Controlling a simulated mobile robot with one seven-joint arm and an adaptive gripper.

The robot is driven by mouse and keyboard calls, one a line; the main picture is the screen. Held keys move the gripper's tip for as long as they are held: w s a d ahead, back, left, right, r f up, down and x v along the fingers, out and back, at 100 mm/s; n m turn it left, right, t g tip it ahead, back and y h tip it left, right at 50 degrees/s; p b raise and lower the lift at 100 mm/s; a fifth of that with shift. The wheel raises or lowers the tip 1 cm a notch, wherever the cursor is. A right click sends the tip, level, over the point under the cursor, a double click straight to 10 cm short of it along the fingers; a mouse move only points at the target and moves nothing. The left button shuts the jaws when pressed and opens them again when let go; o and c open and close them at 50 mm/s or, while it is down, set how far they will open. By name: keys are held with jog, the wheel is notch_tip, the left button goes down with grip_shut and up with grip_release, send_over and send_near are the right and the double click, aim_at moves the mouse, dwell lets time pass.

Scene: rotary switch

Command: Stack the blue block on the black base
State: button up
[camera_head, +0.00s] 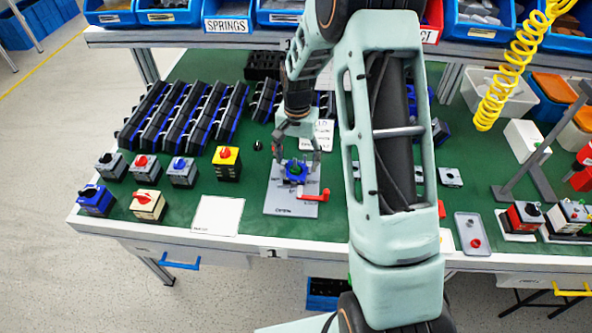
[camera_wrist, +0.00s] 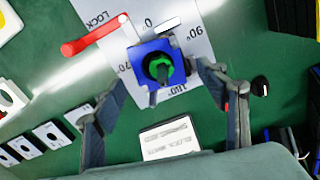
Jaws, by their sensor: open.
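A blue block (camera_head: 301,180) with a green ring and a black knob sits on the grey marked plate (camera_head: 283,207). In the wrist view the blue block (camera_wrist: 137,57) is near the top centre, on the plate with degree marks (camera_wrist: 196,45). I cannot make out a separate black base under it; the block hides what is beneath. My gripper (camera_head: 296,160) is above the block, pointing down, with its fingers apart. In the wrist view the gripper (camera_wrist: 160,88) is open, with one finger on each side of the block and nothing clearly held.
A red lever (camera_head: 315,196) lies at the plate's right side. Several switch boxes, including a yellow one (camera_head: 227,163), stand to the left. A white card (camera_head: 218,215) lies at front left. Dark racks (camera_head: 185,115) fill the back left. A grey tray (camera_head: 472,233) is at right.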

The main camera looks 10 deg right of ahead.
notch_tip(320, 180, down, 2)
jog(key=c, duration=1.3)
jog(key=shift+r, duration=0.15)
jog(key=shift+w+a+r+n+p, duration=0.15)
jog(key=shift+r+n+p, duration=0.35)
jog(key=shift+r, duration=0.65)
jog(key=shift+w+r+n+p, duration=0.1)
jog(key=shift+r+n+p, duration=0.15)
jog(key=shift+r+p, duration=0.75)
jog(key=shift+w+a+r+n+p, duration=0.15)
jog(key=shift+r+n+p, duration=0.2)
jog(key=shift+r, duration=1)
